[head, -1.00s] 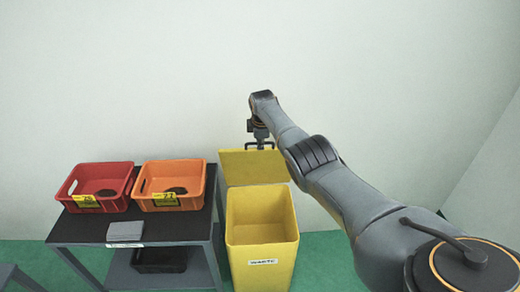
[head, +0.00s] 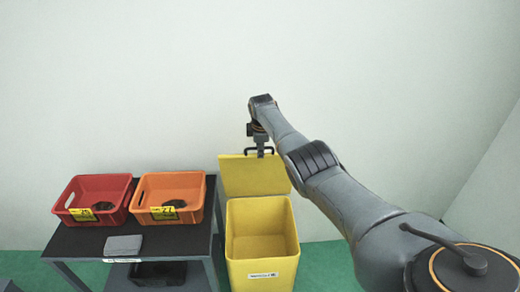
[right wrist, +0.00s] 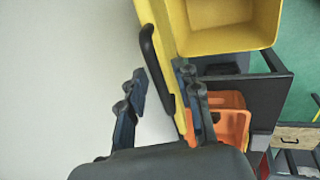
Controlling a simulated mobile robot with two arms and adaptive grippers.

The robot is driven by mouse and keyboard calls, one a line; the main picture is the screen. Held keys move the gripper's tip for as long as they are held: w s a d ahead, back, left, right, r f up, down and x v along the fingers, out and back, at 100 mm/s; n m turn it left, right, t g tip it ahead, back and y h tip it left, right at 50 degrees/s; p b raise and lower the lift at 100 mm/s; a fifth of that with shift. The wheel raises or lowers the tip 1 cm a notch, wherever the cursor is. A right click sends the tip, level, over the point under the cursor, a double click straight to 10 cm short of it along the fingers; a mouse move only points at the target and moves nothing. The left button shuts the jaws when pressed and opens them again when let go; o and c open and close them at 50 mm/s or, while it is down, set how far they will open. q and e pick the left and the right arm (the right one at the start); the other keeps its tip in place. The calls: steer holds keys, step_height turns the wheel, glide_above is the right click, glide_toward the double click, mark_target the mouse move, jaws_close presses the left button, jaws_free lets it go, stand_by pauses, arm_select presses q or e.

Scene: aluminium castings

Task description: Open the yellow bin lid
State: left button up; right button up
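The yellow bin (head: 262,270) stands on the floor right of the table, its top open and its inside empty. Its yellow lid (head: 240,176) is swung up behind the opening, near the wall. My right gripper (head: 260,151) is at the lid's top edge in the head view. In the right wrist view my right gripper (right wrist: 160,78) has its fingers apart, with the lid's black handle (right wrist: 149,50) reaching between them; I see no firm grip on it. The bin also shows in the right wrist view (right wrist: 265,25). My left gripper is out of view.
A dark table (head: 140,238) left of the bin carries a red crate (head: 70,220), an orange crate (head: 195,212) and a grey flat item (head: 123,245). A black tray (head: 158,273) sits on its lower shelf. The wall is close behind the lid.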

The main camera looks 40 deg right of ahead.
steer(key=shift+f, duration=0.1)
steer(key=shift+r, duration=0.35)
steer(key=v, duration=1.1)
steer(key=shift+r, duration=0.2)
steer(key=shift+s, duration=0.15)
